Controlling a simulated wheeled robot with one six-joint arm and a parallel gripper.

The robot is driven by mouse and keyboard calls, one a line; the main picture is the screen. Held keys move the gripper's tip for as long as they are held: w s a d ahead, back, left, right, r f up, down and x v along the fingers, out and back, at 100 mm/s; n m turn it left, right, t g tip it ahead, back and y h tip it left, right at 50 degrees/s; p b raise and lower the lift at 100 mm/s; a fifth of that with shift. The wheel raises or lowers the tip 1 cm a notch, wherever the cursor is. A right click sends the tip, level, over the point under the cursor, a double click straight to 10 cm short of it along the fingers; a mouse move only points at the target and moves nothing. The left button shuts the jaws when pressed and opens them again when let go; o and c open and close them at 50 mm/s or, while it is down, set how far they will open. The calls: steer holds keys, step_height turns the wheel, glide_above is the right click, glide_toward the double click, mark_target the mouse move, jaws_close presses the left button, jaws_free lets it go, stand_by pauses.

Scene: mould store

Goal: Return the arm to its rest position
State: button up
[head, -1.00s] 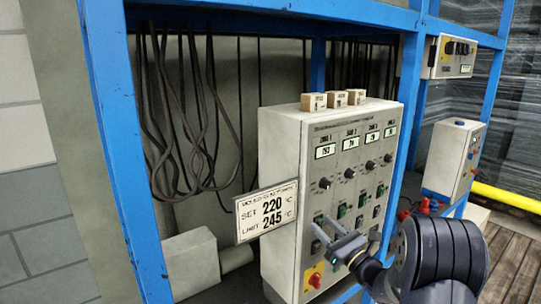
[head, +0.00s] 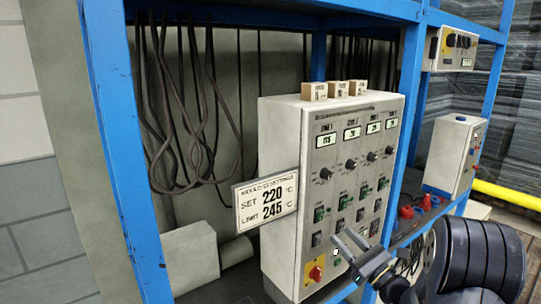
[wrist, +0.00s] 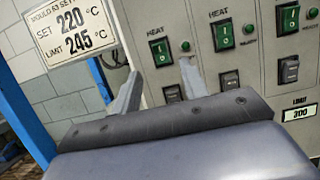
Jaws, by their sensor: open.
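My gripper (head: 352,246) is in front of the lower part of the grey control cabinet (head: 283,200) in the head view. Its two fingers are apart with nothing between them. In the wrist view my gripper (wrist: 158,88) points at the panel, where green HEAT switches (wrist: 160,52) and black rocker switches (wrist: 172,94) show. Whether a fingertip touches the panel I cannot tell. My arm comes in from the lower right of the head view.
A sign (head: 266,203) reading SET 220, LIMIT 245 is at the cabinet's left side. Small wooden blocks (head: 337,89) stand on top. A blue frame (head: 128,170) surrounds it. A second cabinet (head: 452,155) stands at right. Cables (head: 180,110) hang behind. A red knob (head: 315,272) is low on the panel.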

mark_target(323, 213)
steer(key=p+x, duration=0.1)
steer(key=x, duration=0.6)
steer(key=shift+a+r+p, duration=0.15)
steer(key=shift+p, duration=0.25)
steer(key=shift+w+r+p, duration=0.25)
steer(key=shift+p, duration=0.3)
steer(key=shift+r+g+p, duration=0.1)
steer(key=shift+g+p, duration=0.2)
steer(key=shift+p, duration=0.55)
steer(key=g+h+p, duration=0.1)
steer(key=p, duration=0.4)
steer(key=g+h+p, duration=0.1)
steer(key=p, duration=0.4)
steer(key=shift+r, duration=0.35)
